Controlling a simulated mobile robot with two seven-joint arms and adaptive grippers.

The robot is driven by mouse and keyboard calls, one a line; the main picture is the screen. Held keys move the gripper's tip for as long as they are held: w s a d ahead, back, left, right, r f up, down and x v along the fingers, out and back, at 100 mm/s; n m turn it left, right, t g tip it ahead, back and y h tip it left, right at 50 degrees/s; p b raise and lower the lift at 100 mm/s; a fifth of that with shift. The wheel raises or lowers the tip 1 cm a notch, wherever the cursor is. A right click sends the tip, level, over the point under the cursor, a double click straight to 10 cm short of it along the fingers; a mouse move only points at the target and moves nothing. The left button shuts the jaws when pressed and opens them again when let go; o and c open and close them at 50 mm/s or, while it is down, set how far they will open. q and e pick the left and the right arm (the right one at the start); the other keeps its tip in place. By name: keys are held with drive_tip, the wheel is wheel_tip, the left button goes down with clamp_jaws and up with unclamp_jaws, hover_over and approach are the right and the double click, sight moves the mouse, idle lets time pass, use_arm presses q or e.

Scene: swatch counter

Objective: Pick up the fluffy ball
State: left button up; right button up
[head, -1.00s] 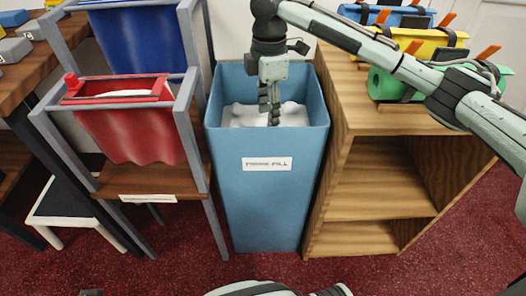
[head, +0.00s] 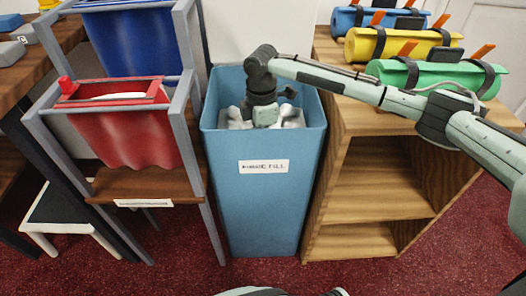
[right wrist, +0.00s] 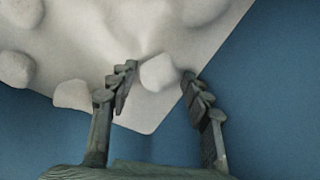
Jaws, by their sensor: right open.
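A tall blue bin (head: 265,205) with a white label stands in the middle of the head view. Fluffy white filling (head: 292,118) shows inside it, below the rim. In the right wrist view, a small white fluffy ball (right wrist: 158,73) lies at the fingertips, between the two fingers. More white lumps (right wrist: 15,68) lie to its left. My right gripper (right wrist: 158,76) is open, its fingers on either side of the ball with no clear contact. In the head view its fingers are hidden down in the bin. My left gripper is out of view.
The blue bin wall (right wrist: 260,90) is close to my right finger in the wrist view. A wooden shelf (head: 365,195) with green (head: 425,76), yellow (head: 395,46) and blue rolls stands right. A grey rack with a red fabric holder (head: 125,135) stands left.

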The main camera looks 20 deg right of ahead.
drive_tip(key=shift+f, duration=0.4)
drive_tip(key=shift+c, duration=0.4)
drive_tip(key=c, duration=0.4)
drive_tip(key=shift+r, duration=0.15)
